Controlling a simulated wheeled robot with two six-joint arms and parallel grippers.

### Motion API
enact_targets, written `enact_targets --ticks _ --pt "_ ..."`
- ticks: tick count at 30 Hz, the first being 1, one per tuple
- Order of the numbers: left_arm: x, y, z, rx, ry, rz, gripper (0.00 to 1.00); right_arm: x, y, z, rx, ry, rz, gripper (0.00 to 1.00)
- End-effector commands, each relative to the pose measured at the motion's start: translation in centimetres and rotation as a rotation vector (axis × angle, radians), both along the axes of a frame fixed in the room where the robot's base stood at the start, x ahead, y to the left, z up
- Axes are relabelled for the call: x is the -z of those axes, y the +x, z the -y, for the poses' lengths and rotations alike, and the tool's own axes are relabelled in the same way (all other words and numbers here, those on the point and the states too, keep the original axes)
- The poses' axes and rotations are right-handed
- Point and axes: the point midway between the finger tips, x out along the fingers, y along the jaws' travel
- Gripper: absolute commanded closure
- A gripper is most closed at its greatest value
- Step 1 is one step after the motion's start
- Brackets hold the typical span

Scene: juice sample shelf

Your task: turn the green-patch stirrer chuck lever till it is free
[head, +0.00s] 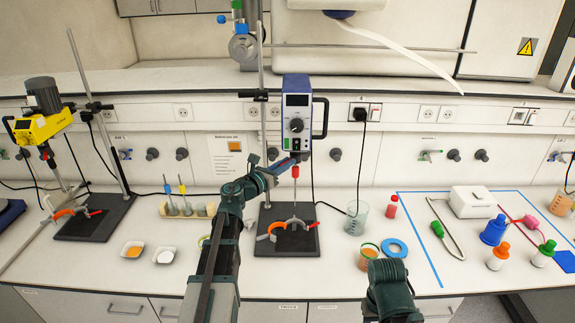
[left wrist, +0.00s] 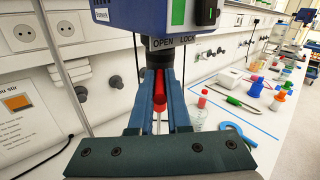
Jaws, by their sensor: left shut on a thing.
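The stirrer (head: 297,105) is a blue and white overhead motor on a stand at mid-bench. In the left wrist view its blue housing carries a green patch (left wrist: 178,12) and a label (left wrist: 173,41) reading OPEN LOCK. My left gripper (head: 291,162) is just under the housing, at the chuck. In the left wrist view its two blue fingers (left wrist: 160,84) are shut on a red piece, the chuck lever (left wrist: 160,93). The fingers hide part of the lever and chuck. A red and white piece (head: 295,172) hangs below the housing. My right gripper is not visible.
A black base plate (head: 308,243) with an orange-handled clamp is below the stirrer. A yellow stirrer (head: 38,127) stands at the left. A glass beaker (head: 356,221), a blue ring (head: 394,247) and several bottles are on the right. Small dishes (head: 133,249) sit at the left front.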

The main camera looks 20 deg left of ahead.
Motion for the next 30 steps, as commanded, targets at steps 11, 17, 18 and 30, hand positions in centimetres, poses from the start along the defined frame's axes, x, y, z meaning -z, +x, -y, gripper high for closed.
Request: enact_targets --ticks 11,17,18,30 --pt "-0.05 0.13 -0.21 0.034 -0.002 0.001 1.0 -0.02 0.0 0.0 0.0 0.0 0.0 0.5" --pt "-0.07 0.14 -0.19 0.033 -0.002 0.001 1.0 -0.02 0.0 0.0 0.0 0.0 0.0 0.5" --pt "-0.06 0.15 -0.2 0.033 -0.002 0.001 1.0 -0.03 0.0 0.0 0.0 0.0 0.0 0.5" --pt "-0.03 0.11 -0.17 0.033 -0.001 0.0 0.54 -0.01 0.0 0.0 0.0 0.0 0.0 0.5"
